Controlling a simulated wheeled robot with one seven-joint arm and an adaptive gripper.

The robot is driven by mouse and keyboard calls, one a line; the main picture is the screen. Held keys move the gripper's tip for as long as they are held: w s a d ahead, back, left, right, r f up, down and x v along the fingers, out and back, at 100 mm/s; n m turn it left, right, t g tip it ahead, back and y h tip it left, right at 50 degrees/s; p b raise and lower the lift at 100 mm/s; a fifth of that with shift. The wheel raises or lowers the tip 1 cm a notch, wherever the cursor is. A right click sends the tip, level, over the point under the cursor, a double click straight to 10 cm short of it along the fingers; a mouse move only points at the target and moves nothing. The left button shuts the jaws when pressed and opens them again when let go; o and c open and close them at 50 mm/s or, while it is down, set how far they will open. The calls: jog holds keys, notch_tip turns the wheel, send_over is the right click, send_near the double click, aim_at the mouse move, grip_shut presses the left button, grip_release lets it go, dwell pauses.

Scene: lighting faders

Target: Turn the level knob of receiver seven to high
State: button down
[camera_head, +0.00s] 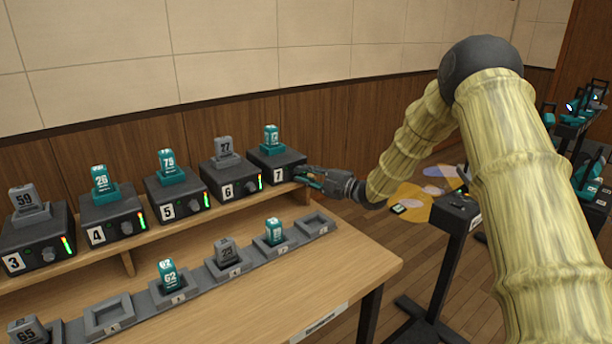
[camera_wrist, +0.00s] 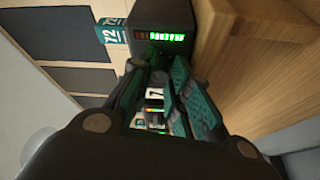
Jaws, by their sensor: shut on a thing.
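Receiver seven (camera_head: 272,158) is a dark box with a white "7" label (camera_head: 278,174) at the right end of the shelf, with a teal pack (camera_head: 271,138) docked on top. My gripper (camera_head: 306,179) is at its front face, shut on its level knob; the fingers hide the knob in both views. In the wrist view, teal-padded fingers (camera_wrist: 158,85) reach to the receiver (camera_wrist: 148,15). Its level bar (camera_wrist: 166,36) shows several lit green segments and dim reddish ones at one end.
Receivers six (camera_head: 228,190), five (camera_head: 168,210), four (camera_head: 108,236) and three (camera_head: 15,262) stand to the left on the shelf (camera_head: 150,240). A row of grey holders (camera_head: 108,316), some with packs, lies on the table below. A black stand (camera_head: 455,222) is at the right.

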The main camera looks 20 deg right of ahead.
jog(key=c, duration=1.4)
grip_release()
jog(key=shift+d, duration=0.1)
jog(key=shift+o, duration=0.4)
jog(key=v, duration=0.8)
